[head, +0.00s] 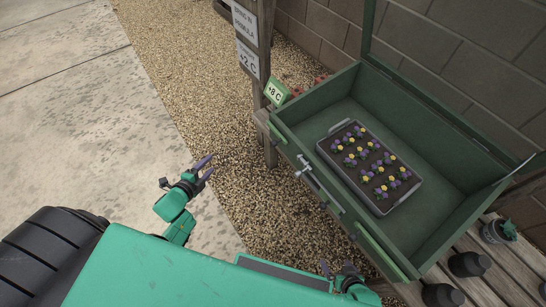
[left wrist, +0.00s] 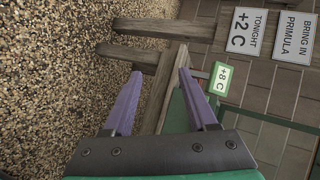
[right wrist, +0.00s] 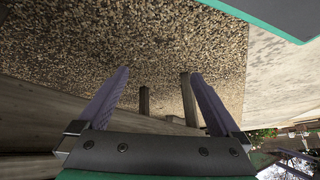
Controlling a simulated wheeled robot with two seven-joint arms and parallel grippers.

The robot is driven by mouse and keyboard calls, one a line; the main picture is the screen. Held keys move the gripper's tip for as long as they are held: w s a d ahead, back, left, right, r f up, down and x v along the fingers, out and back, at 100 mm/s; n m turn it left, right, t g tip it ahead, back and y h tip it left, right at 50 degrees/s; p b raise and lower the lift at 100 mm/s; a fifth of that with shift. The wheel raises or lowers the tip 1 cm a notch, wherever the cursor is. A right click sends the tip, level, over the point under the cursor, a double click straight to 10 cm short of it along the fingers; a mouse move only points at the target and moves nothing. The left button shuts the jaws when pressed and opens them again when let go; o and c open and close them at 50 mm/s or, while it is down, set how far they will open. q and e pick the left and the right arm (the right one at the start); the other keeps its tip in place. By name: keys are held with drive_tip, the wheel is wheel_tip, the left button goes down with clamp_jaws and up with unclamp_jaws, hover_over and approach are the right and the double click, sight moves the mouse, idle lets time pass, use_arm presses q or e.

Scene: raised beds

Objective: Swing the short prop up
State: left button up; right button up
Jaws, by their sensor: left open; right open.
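A green cold frame (head: 460,105) stands on wooden legs at the right of the head view, its glazed lid raised at the back. A grey metal fitting (head: 304,165) with a thin rod sits on its front rim; I cannot tell whether it is the short prop. A pale thin strip (head: 526,160) shows at the box's right end. My left gripper (head: 210,167) is open and empty over the gravel, left of the box and apart from it. My right gripper (head: 338,268) is open and empty below the front rim, near the box's near end.
A tray of purple and yellow flowers (head: 354,190) lies inside the box. A wooden post with signs (head: 246,55) and a green "+8 C" tag (head: 276,93) stand at its far end. Dark pots (head: 468,264) sit on slats at lower right. Gravel and paving are clear at left.

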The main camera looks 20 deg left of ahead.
use_arm(q)
drive_tip(key=w+d+m+t+h+b, duration=0.1)
drive_tip(key=w+m+t+h+b, duration=0.3)
drive_tip(key=m+b, duration=0.45)
drive_tip(key=m+g+h+b, duration=0.4)
drive_tip(key=m+h+b, duration=0.4)
drive_tip(key=m+b, duration=1.05)
approach(273, 146)
drive_tip(key=w+d, duration=0.2)
drive_tip(key=w+d+m+p, duration=0.1)
drive_tip(key=w+d, duration=0.1)
drive_tip(key=w, duration=0.1)
drive_tip(key=w+d+m+p, duration=0.1)
drive_tip(key=w+d, duration=0.1)
drive_tip(key=w, duration=0.1)
drive_tip(key=shift+d, duration=0.3)
drive_tip(key=shift+s, duration=0.1)
clamp_jaws()
use_arm(e)
drive_tip(key=w+a+f+t+y, duration=0.2)
drive_tip(key=w+a+f+t, duration=0.1)
drive_tip(key=w+a, duration=0.1)
drive_tip(key=w+a+f+m+t+y, duration=0.1)
drive_tip(key=w+a+f+t+y, duration=0.1)
drive_tip(key=a, duration=0.5)
drive_tip(key=shift+w+f+t, duration=0.4)
drive_tip(key=shift+w+f, duration=0.3)
drive_tip(key=shift+w, duration=0.35)
